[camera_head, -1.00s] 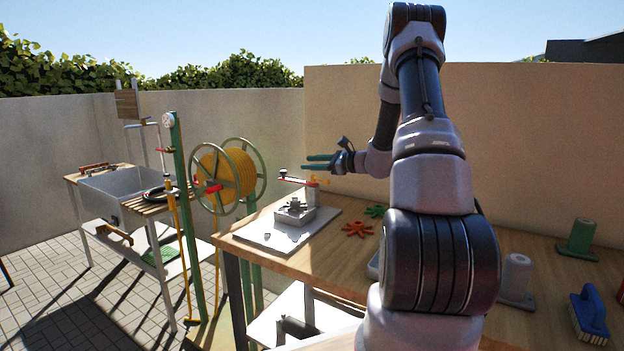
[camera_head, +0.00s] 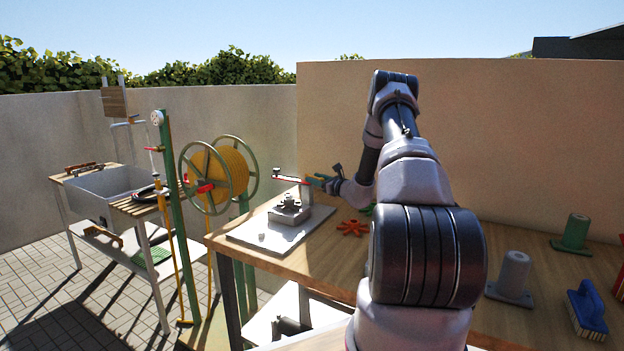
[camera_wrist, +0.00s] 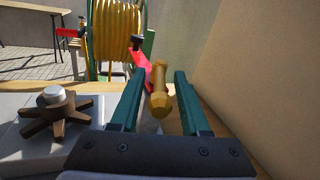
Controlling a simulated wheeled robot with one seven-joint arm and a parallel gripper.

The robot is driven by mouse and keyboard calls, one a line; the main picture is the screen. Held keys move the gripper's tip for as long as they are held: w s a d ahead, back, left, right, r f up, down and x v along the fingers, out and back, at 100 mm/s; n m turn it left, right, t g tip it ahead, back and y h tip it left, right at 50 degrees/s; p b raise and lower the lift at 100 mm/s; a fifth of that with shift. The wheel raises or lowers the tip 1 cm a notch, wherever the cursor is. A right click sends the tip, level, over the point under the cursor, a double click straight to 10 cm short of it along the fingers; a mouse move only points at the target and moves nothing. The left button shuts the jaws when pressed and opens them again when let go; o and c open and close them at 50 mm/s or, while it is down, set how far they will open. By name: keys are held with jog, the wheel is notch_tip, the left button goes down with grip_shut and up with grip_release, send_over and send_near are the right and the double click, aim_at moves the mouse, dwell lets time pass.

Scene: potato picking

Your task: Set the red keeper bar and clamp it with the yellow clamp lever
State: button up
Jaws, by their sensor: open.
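The red keeper bar (camera_head: 290,179) lies roughly level at the top of a grey post on the pale base plate (camera_head: 246,236). In the wrist view the red bar (camera_wrist: 141,66) extends away beyond the yellow clamp lever (camera_wrist: 159,93). My gripper (camera_head: 314,180) is at the right end of the bar in the head view. In the wrist view my gripper (camera_wrist: 158,80) is open, with a green finger on each side of the yellow lever. Clear gaps show beside the lever, and neither finger appears to touch it.
A brown star-shaped knob (camera_wrist: 56,115) sits left of my gripper on a grey block. A red star knob (camera_head: 352,228) lies on the wooden bench (camera_head: 300,262). The yellow hose reel (camera_head: 222,172) stands behind, and a wall (camera_wrist: 250,70) rises close on the right.

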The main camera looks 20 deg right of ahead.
jog(key=shift+x, duration=1.1)
grip_shut()
dwell(0.7)
